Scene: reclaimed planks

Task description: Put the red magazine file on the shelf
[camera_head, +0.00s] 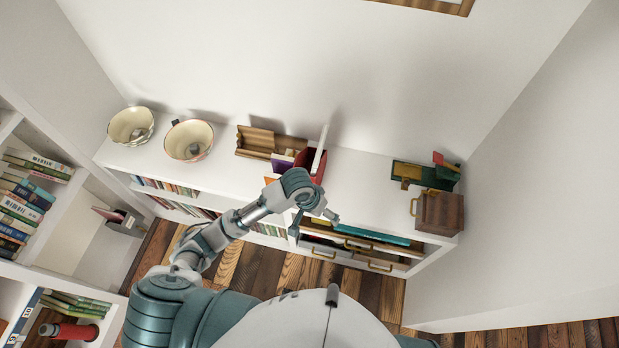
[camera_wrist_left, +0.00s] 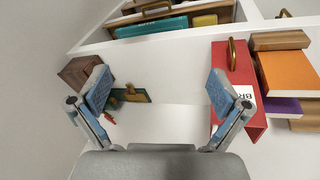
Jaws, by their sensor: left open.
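The red magazine file (camera_head: 318,172) stands on top of the low white shelf unit (camera_head: 352,180), right of a wooden holder. In the left wrist view the red file (camera_wrist_left: 232,58) is at the right, with a brass-coloured pull and a white label partly reading "BR". My left gripper (camera_head: 320,208) hovers near the file's front. In its wrist view the left gripper (camera_wrist_left: 160,88) has its fingers wide apart and nothing between them. The right finger overlaps the red file in the picture; I cannot tell whether they touch. My right gripper is not in view.
An orange book (camera_wrist_left: 290,75) and a purple book (camera_wrist_left: 284,106) sit beside the file. The wooden holder (camera_head: 262,140) and two bowls (camera_head: 188,140) stand leftward. A wooden box (camera_head: 440,212) and green object (camera_head: 410,173) stand at the right end. White top between is clear.

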